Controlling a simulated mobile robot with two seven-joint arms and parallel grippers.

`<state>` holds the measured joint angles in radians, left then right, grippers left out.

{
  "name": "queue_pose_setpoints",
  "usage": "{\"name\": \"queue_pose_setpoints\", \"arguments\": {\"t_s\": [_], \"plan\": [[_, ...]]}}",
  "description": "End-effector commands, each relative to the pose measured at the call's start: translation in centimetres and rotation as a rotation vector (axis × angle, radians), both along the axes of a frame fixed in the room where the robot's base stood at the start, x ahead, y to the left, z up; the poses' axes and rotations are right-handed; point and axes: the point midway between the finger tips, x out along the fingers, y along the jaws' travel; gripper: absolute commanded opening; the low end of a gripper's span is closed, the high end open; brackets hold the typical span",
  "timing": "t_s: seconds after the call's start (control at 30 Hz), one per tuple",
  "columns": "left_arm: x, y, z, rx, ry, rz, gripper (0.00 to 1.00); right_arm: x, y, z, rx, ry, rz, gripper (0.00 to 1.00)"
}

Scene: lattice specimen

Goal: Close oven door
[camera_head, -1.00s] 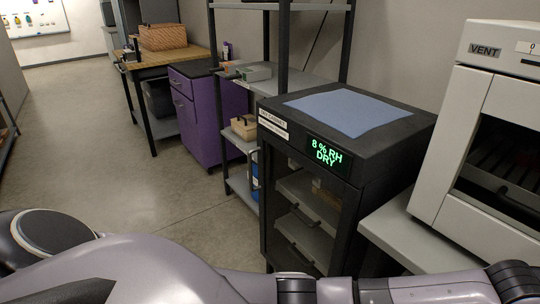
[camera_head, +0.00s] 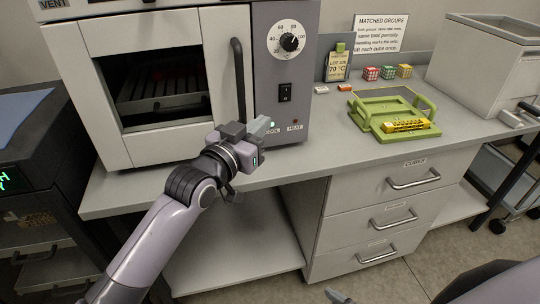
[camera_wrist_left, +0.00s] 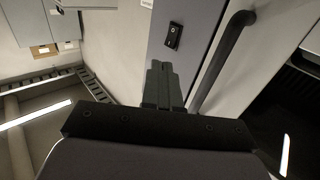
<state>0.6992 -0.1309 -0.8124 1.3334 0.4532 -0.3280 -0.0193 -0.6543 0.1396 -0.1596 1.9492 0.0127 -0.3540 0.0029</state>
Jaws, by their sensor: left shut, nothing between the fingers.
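The oven (camera_head: 185,20) is a pale box on the bench, with a grey control panel (camera_head: 265,75) on its right. Its white door (camera_head: 88,85) has a dark window with a rack behind it and a black vertical handle (camera_head: 239,75) on the right. The door looks flush or almost flush; I cannot tell if a small gap is left. My left gripper (camera_head: 264,127) is shut and empty in front of the panel's lower part, right of the handle's lower end. In the left wrist view its fingers (camera_wrist_left: 161,82) point at the panel, beside the handle (camera_wrist_left: 222,60). A grey tip, likely my right gripper (camera_head: 338,296), barely shows at the bottom edge.
The bench (camera_head: 330,140) has a green tray-like frame (camera_head: 392,112), several small cubes and signs right of the oven. A grey bin (camera_head: 490,60) stands at the far right. Drawers (camera_head: 385,200) are below. A black cabinet (camera_head: 45,165) stands left of the oven.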

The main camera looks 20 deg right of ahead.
Motion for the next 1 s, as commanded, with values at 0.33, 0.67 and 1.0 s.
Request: {"name": "queue_pose_setpoints", "arguments": {"t_s": [0.33, 0.67, 1.0], "plan": [[-5.2, 0.5, -0.1, -0.002, 0.002, 0.001, 0.0, 0.3, 0.0, 0.0, 0.0, -0.006, 0.0, 0.83], [-8.3, 0.9, -0.1, -0.001, 0.001, 0.003, 0.0, 0.3, 0.0, -0.1, 0.0, -0.006, 0.0, 0.83], [-8.6, 0.9, 0.0, 0.0, 0.0, 0.003, 0.0, 0.3, -0.1, -0.1, -0.001, -0.006, -0.001, 0.83]]}}
